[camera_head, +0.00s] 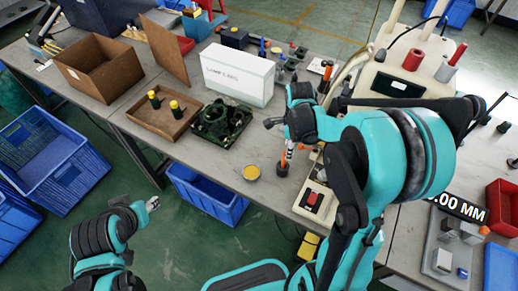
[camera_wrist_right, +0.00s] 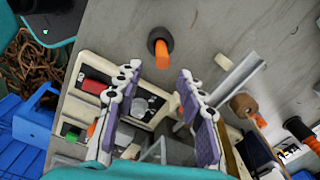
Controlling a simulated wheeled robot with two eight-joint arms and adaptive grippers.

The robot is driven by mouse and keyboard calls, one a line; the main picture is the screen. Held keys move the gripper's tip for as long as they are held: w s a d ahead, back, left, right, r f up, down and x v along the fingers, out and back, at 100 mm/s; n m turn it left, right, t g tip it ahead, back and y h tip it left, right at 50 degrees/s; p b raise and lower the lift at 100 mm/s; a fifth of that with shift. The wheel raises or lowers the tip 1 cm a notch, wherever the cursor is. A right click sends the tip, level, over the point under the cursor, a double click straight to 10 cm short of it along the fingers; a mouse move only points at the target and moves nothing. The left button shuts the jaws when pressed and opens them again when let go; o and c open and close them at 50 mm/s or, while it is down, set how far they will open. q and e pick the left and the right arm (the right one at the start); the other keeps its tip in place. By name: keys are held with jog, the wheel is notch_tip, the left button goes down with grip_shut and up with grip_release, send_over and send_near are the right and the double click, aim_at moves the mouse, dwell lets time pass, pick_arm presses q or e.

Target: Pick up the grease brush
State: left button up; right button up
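In the right wrist view, an orange handle (camera_wrist_right: 162,52) stands in a dark round base. My right gripper (camera_wrist_right: 157,80) is open in that view, with its two purple-and-white fingers apart and nothing held between them. The handle shows just beyond the fingertips. In the head view, my right arm partly hides this gripper. My left gripper (camera_head: 148,204) is low at the left, off the table; its finger opening is unclear.
A black fixture (camera_head: 218,124), a wooden tray (camera_head: 156,118) and a white box (camera_head: 237,74) stand left of my right gripper. A red-button control box (camera_head: 314,202) is close to the brush. Another orange-and-black tool (camera_wrist_right: 300,132) stands at the wrist view's right.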

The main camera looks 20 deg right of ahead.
aim_at(284, 163)
jog(key=shift+w+a+f+m, duration=0.1)
jog(key=shift+w+f+m, duration=0.3)
jog(key=shift+m, duration=0.1)
jog(key=f+b, duration=0.1)
jog(key=f, duration=0.1)
jog(key=f+b, duration=0.1)
jog(key=f, duration=0.2)
jog(key=f+b, duration=0.1)
jog(key=f, duration=0.1)
jog(key=shift+a+f, duration=0.3)
jog(key=shift+a, duration=0.1)
pick_arm(q)
jog(key=f, duration=0.2)
jog(key=shift+s+a+f, duration=0.1)
jog(key=shift+a+f, duration=0.25)
jog(key=shift+f, duration=0.05)
pick_arm(e)
jog(key=shift+r, duration=0.1)
grip_shut()
